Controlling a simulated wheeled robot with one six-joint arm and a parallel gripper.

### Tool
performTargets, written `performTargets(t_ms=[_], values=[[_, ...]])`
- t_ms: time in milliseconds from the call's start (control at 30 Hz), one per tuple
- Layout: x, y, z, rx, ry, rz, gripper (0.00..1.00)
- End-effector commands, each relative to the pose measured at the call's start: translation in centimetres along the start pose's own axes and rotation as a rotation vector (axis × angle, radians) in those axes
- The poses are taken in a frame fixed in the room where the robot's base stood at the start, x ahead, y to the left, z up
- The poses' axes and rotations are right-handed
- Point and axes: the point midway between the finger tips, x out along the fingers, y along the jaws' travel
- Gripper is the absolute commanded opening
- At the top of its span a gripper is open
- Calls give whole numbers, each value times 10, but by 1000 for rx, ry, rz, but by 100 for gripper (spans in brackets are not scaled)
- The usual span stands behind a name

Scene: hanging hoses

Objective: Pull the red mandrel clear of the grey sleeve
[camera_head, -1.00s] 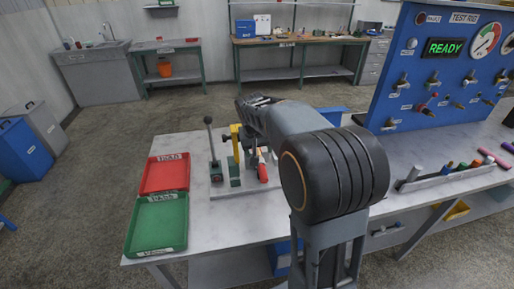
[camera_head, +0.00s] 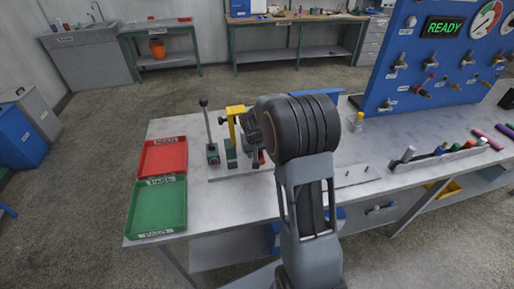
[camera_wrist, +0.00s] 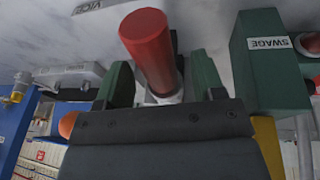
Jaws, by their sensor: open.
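The red mandrel (camera_wrist: 150,48) stands out large in the wrist view, its round end towards the camera. A pale grey piece, seemingly the sleeve (camera_wrist: 170,98), shows at its lower end, between two green jaws; how deep the mandrel sits in it is hidden. In the head view only a bit of the red mandrel (camera_head: 262,158) shows beside my arm. My gripper (camera_wrist: 160,100) is open; its dark body crosses the bottom of the wrist view, below the mandrel. I cannot tell whether it touches anything. In the head view my arm largely hides it.
A green block marked SWAGE (camera_wrist: 268,62) stands right of the mandrel. A lever (camera_head: 208,130) and a yellow stand (camera_head: 232,120) rise left of my arm. Red (camera_head: 164,158) and green (camera_head: 158,207) trays lie further left. The blue test rig (camera_head: 430,60) stands right.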

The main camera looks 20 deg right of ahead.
Motion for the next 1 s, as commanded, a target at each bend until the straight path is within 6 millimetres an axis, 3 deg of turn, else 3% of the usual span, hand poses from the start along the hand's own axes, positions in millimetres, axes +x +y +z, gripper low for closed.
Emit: performTargets(t_ms=[300, 900, 1000], values=[[1, 0, 0, 0, 0, 0, 62], [1, 0, 0, 0, 0, 0, 6], [1, 0, 0, 0, 0, 0, 5]])
